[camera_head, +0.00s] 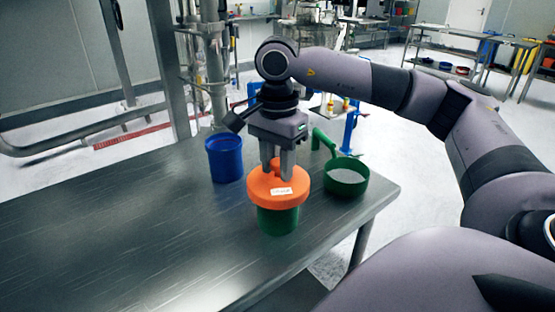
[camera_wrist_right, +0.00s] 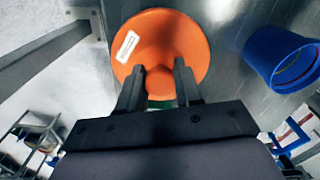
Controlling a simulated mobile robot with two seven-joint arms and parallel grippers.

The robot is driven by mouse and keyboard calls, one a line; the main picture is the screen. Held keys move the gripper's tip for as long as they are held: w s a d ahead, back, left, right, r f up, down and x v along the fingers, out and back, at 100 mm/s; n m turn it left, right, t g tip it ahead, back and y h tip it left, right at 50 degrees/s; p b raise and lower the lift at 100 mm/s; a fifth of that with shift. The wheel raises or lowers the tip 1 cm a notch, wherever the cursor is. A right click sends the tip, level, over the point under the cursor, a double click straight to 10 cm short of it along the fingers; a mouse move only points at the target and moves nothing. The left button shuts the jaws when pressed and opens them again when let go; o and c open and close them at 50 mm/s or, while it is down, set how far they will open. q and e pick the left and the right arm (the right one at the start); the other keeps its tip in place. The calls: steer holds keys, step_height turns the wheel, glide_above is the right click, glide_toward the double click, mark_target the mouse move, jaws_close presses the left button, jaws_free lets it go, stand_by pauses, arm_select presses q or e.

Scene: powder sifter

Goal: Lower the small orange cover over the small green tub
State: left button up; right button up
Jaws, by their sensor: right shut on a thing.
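The orange cover (camera_head: 284,186) is a round disc with a white label, and it sits at the top of the small green tub (camera_head: 277,219) on the metal table. Whether it is fully seated or slightly above the rim cannot be told. My right gripper (camera_head: 278,172) is above the cover and shut on its raised middle part. In the right wrist view the cover (camera_wrist_right: 168,45) fills the space ahead of the fingers (camera_wrist_right: 160,82), and only a sliver of green shows between them. My left gripper is not in view.
A blue tub (camera_head: 225,160) stands on the table (camera_head: 130,230) behind and left of the green tub. A green sifter with a handle (camera_head: 346,181) holds pale powder at the right, near the table edge. The left and front of the table are bare.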

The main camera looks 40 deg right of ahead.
steer(key=shift+f, duration=0.45)
steer(key=o, duration=1.1)
steer(key=shift+o, duration=0.2)
steer(key=shift+r+b, duration=0.3)
steer(key=shift+r, duration=3.3)
